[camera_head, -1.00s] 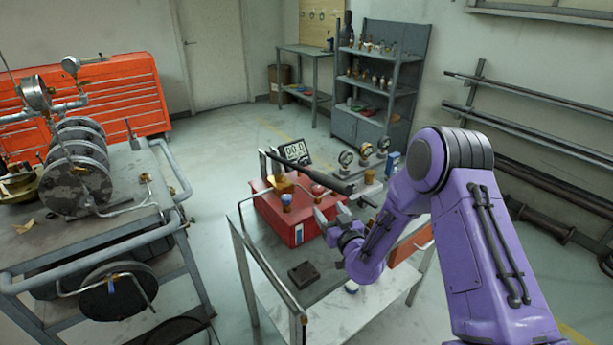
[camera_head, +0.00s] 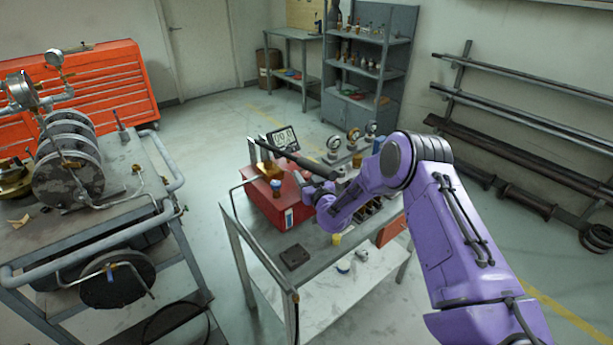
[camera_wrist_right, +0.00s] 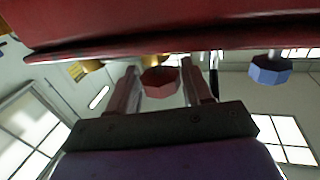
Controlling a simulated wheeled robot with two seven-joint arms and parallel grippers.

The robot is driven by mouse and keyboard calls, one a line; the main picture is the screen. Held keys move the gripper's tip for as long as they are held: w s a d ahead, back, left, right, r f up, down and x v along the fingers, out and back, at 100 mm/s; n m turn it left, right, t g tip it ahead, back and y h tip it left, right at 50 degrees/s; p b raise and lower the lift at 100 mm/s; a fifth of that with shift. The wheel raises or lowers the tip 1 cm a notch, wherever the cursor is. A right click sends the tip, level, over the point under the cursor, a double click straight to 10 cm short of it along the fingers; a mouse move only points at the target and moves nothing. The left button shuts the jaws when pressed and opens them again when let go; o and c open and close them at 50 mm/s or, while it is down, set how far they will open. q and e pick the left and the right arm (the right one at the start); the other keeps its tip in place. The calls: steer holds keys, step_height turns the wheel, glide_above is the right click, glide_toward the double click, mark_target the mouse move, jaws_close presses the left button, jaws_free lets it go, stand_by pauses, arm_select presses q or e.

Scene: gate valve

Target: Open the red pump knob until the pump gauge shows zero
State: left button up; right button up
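The red pump (camera_head: 268,208) sits on a grey metal cart. Its digital gauge (camera_head: 283,138) stands behind it, its digits too small to read surely. A blue knob (camera_head: 276,185) is on the pump's near side and also shows in the right wrist view (camera_wrist_right: 270,70). My right gripper (camera_head: 308,184) is at the pump's right side. In the right wrist view the red knob (camera_wrist_right: 160,82) lies between the two fingers of this gripper (camera_wrist_right: 161,88), which stand apart; I cannot tell whether they touch it. The red knob is not clear in the head view. My left gripper is out of view.
The dark pump handle (camera_head: 308,165) runs just above my right gripper. Round dial gauges (camera_head: 354,135) stand behind it. A small dark block (camera_head: 294,257) lies on the cart's front. Another cart (camera_head: 95,245) with stacked discs stands left, with free floor between.

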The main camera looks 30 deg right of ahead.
steer(key=c, duration=0.6)
steer(key=shift+w+a+m+g+h+b, duration=0.15)
steer(key=shift+m+g+h+b, duration=0.4)
steer(key=shift+m+h, duration=0.8)
steer(key=shift+h, duration=0.85)
steer(key=o, duration=0.8)
steer(key=shift+o, duration=1.1)
steer(key=shift+d+r+m, duration=0.1)
steer(key=shift+d+m, duration=0.15)
steer(key=shift+a, duration=0.2)
